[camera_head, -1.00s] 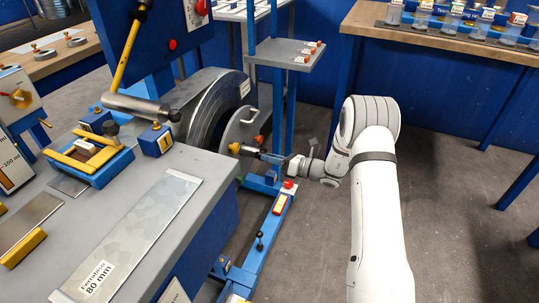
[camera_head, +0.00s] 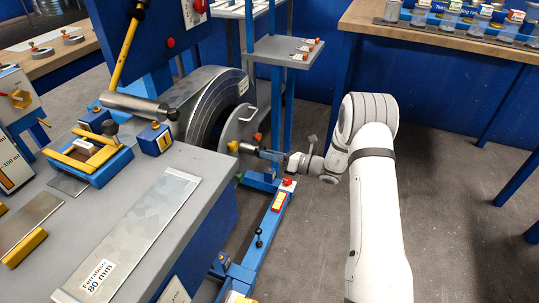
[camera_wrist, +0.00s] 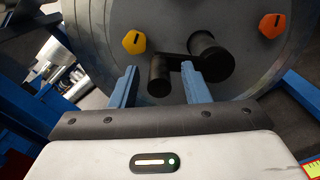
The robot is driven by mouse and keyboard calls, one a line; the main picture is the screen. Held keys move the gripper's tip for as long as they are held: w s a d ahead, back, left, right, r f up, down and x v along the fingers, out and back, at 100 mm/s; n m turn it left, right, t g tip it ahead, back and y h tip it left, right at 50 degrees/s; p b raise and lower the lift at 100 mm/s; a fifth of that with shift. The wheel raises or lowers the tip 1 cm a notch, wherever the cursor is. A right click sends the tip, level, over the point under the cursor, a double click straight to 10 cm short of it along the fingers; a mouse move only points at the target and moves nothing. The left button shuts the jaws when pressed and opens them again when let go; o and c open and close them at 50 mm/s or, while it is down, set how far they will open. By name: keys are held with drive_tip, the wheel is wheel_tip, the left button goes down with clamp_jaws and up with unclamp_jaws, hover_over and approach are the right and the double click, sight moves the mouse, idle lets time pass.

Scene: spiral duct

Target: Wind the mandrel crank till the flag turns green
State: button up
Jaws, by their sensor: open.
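The mandrel crank (camera_wrist: 207,60) shows in the wrist view as a black hub with a short arm and a black handle (camera_wrist: 160,78), in front of a round grey plate (camera_wrist: 105,25). My gripper (camera_wrist: 159,70) has its two blue fingers apart, one on each side of the handle in the picture. I cannot tell whether the fingertips reach past the handle's end. In the head view my gripper (camera_head: 264,153) is beside the grey disc (camera_head: 238,127) of the spiral duct machine; the crank is hard to make out there. I cannot identify the flag.
Orange and yellow knobs (camera_wrist: 272,26) (camera_wrist: 134,42) sit on the plate beside the crank. A blue floor rail (camera_head: 262,235) with a red button (camera_head: 288,184) runs below my gripper. A grey shelf (camera_head: 284,50) stands above. Open floor (camera_head: 450,220) lies right of my arm.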

drive_tip(key=p+v, duration=0.1)
drive_tip(key=v, duration=0.6)
drive_tip(key=shift+d, duration=0.25)
drive_tip(key=shift+r, duration=0.1)
idle(0.5)
